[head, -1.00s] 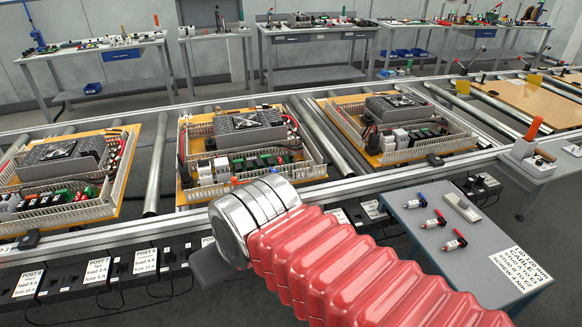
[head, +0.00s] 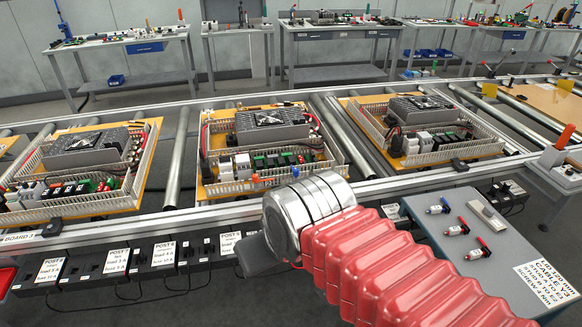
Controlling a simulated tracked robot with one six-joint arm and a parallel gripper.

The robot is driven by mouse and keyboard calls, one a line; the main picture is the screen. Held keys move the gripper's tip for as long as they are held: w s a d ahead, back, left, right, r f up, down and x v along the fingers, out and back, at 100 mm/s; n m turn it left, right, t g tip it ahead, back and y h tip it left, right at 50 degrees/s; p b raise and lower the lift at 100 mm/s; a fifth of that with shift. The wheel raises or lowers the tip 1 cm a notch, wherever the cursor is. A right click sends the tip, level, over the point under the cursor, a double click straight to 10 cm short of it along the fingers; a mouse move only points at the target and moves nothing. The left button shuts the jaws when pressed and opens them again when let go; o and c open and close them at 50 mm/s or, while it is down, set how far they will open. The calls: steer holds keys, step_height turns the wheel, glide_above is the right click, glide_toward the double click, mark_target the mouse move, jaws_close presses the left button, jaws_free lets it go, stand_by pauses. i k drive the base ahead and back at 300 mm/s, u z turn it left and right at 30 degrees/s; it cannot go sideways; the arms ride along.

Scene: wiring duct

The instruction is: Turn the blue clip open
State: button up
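My arm, in a red ribbed sleeve, comes in from the lower right and ends in silver rings. A dark grey part at its end, my gripper (head: 262,256), lies below the blue clip in the picture. Its fingers cannot be made out, and no contact with the clip shows.
Boards with grey heatsink units stand left (head: 92,196) and right (head: 410,172) on the roller conveyor. A metal rail (head: 150,226) runs in front. Labelled black power boxes (head: 108,268) hang below it. A grey side table (head: 425,208) with small bottles stands at the right.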

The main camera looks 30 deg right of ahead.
mark_target(296, 171)
steer(key=u, duration=0.05)
steer(key=i, duration=1)
steer(key=z, duration=0.05)
